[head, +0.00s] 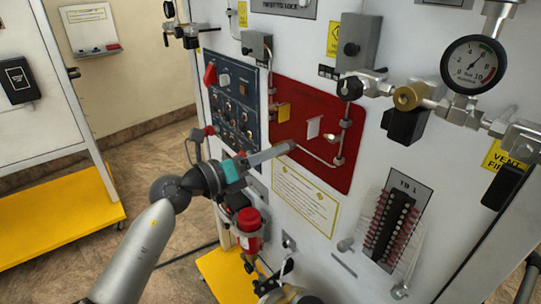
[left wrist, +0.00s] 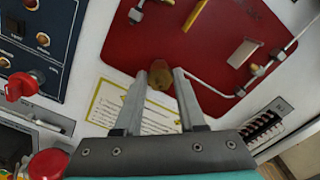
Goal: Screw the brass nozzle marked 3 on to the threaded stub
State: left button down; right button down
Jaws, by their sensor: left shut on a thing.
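My left gripper (head: 288,148) reaches in from the left in the head view, its fingertips in front of the lower part of the red panel (head: 305,100). In the left wrist view its two fingers (left wrist: 161,82) are shut on a small brass nozzle (left wrist: 160,74). No number on it can be read, and the head view does not show it clearly. The nozzle appears over the lower edge of the red panel (left wrist: 215,70); I cannot tell how far off the panel is. I cannot single out the threaded stub with certainty.
A thin pipe (left wrist: 222,91) and a pale plate (left wrist: 243,53) are on the red panel. A dark blue control panel (head: 231,103) lies left. A pressure gauge (head: 472,65) with valves juts out at the upper right. A red cylinder (head: 248,228) stands below my gripper.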

pick_arm(q)
jog(key=shift+m+b, duration=0.35)
jog(key=shift+m, duration=0.65)
jog(key=shift+d+r, duration=0.1)
jog(key=shift+r, duration=0.05)
pick_arm(e)
jog(key=shift+f, duration=0.8)
jog(key=shift+f, duration=0.1)
pick_arm(q)
jog(key=shift+m+b, duration=0.5)
jog(key=shift+b, duration=0.05)
jog(key=shift+m+b, duration=0.8)
jog(key=shift+m, duration=0.5)
pick_arm(e)
notch_tip(320, 180, down, 2)
jog(key=shift+f, duration=0.1)
